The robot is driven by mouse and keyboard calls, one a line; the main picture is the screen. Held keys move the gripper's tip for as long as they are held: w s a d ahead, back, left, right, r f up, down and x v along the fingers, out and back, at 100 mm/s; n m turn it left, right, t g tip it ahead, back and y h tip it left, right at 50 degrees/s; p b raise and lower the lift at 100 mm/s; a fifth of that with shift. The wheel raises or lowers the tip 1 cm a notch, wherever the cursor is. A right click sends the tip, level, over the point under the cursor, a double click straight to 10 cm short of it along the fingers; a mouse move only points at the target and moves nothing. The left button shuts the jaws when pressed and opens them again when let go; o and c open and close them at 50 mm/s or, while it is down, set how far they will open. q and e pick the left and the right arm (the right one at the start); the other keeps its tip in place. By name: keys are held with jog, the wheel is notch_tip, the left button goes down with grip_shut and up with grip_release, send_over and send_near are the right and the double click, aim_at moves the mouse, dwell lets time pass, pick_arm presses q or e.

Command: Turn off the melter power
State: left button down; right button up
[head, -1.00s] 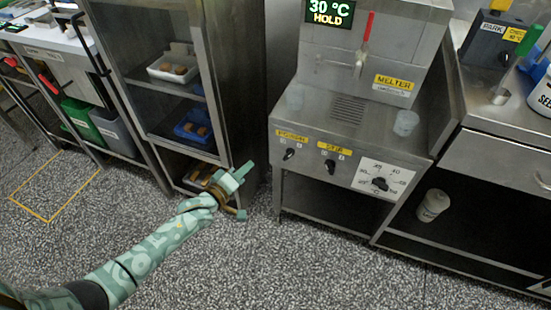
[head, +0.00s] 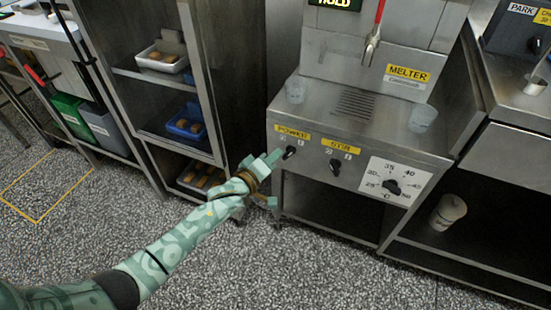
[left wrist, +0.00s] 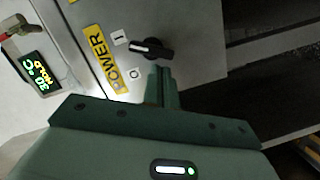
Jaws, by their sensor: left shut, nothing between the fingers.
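The melter (head: 345,125) is a steel machine with a front panel. Its black POWER knob (head: 290,152) sits under a yellow POWER label (head: 292,134). In the left wrist view, the power knob (left wrist: 152,48) has a white line pointing roughly to the I mark (left wrist: 118,37), away from the O mark (left wrist: 135,74). My left gripper (head: 274,158) is just left of the knob in the head view. In the left wrist view, its shut, empty fingers (left wrist: 162,84) are close beside the knob; I cannot tell whether they touch it. My right gripper is not in view.
The STIR knob (head: 335,166) and the temperature dial (head: 392,187) are right of the power knob. A shelf rack (head: 150,110) with trays stands left of the melter. A counter (head: 510,110) stands at the right. The speckled floor in front is clear.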

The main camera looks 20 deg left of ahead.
pick_arm(q)
jog(key=shift+d, duration=0.15)
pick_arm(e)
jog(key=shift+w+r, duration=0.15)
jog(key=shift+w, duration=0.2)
pick_arm(q)
jog(key=shift+f+n, duration=0.15)
jog(key=shift+n, duration=0.15)
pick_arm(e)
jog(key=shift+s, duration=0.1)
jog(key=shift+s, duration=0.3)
pick_arm(q)
jog(key=shift+f+n, duration=0.1)
jog(key=shift+n, duration=0.3)
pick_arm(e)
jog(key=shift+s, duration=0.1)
pick_arm(q)
jog(key=shift+f+n, duration=0.1)
jog(key=shift+n, duration=0.2)
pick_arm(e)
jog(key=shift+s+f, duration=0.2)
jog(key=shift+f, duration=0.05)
